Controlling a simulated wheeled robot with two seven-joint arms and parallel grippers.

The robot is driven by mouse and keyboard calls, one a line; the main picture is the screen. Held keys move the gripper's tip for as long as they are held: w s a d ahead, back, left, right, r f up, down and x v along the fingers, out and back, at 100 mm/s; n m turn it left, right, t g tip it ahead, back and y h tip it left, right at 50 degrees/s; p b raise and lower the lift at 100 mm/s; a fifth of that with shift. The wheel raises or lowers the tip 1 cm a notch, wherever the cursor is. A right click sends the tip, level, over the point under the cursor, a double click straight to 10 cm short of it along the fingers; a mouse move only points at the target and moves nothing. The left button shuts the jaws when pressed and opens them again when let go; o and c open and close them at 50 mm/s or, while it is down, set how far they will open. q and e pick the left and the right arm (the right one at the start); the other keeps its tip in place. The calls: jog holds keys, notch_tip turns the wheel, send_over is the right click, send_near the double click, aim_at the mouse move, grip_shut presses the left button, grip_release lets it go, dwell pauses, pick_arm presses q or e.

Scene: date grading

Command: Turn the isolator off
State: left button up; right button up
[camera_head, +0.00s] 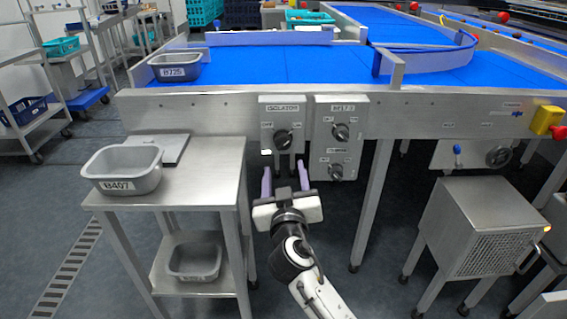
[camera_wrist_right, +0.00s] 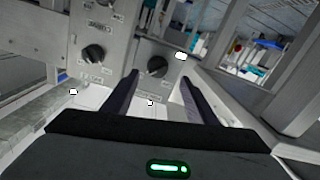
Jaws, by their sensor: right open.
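The isolator box (camera_head: 282,109) is a grey panel labelled ISOLATOR on the front of the conveyor, with one black rotary knob (camera_head: 283,139). The knob sits at a slant; I cannot tell surely which mark it points to. My right gripper (camera_head: 286,178) is open and empty, just below the knob and apart from it, its two purple fingers pointing toward the panel. In the right wrist view the isolator knob (camera_wrist_right: 155,66) shows ahead of and between the two dark fingertips (camera_wrist_right: 160,78). My left gripper is not in view.
The belts panel (camera_head: 339,108) with two black knobs stands close right of the isolator. A steel table (camera_head: 215,180) with the grey tub B407 (camera_head: 123,183) is at left. A steel cabinet (camera_head: 480,220) is at right. Table and conveyor legs flank my right arm.

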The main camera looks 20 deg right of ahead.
aim_at(283, 146)
jog(key=x, duration=0.3)
jog(key=r+x, duration=0.1)
jog(key=x, duration=0.3)
jog(key=b+x, duration=0.1)
jog(key=x, duration=0.2)
jog(key=shift+w+d+r, duration=0.15)
jog(key=shift+w, duration=0.25)
jog(key=c, duration=1.1)
